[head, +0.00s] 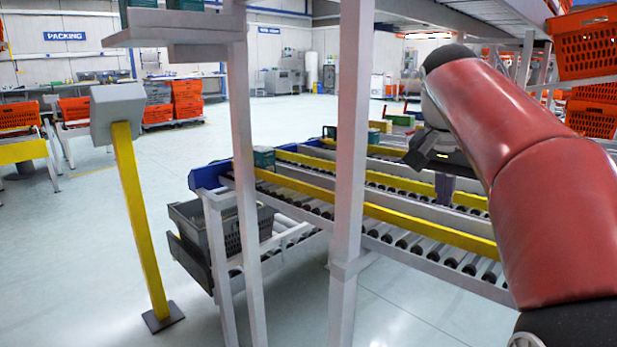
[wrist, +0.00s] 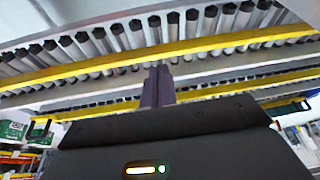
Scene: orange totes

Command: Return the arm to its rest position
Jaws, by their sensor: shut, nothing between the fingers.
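My arm reaches in from the right side of the head view, its red links raised and bent over the roller conveyor. My gripper (head: 445,190) hangs at the arm's far end, pointing down in front of the conveyor's rails. In the wrist view the purple-grey fingers of my gripper (wrist: 158,84) are together, with nothing held between them. The dark gripper body hides part of the scene below them.
The roller conveyor (head: 400,232) with yellow rails runs behind and below my gripper. A white upright post (head: 348,130) stands left of the arm. Orange totes (head: 588,50) are stacked at upper right. A grey crate (head: 222,228) sits lower left; open floor lies beyond.

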